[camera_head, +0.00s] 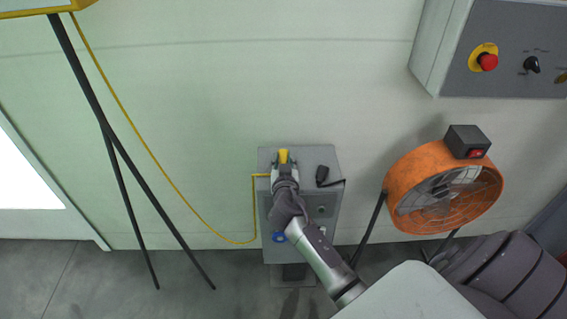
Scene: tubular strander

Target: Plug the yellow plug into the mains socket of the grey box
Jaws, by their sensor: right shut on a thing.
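The grey box (329,217) stands low against the wall in the middle of the head view. My right gripper (284,167) reaches up from the lower right over the box's upper part. It is shut on the yellow plug (283,156), whose yellow end shows just past the fingertips. The gripper hides the rest of the plug and part of the box. I cannot tell whether the plug touches the box. A blue round fitting (278,237) shows low on the box's front, partly beside my arm. I cannot make out which fitting is the mains socket. My left gripper is not in view.
The yellow cable (166,178) hangs from a yellow case (40,7) on dark legs. A black connector (322,174) lies on the box's top. An orange fan (398,186) stands to the right, below a grey control panel (510,50) with a red button.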

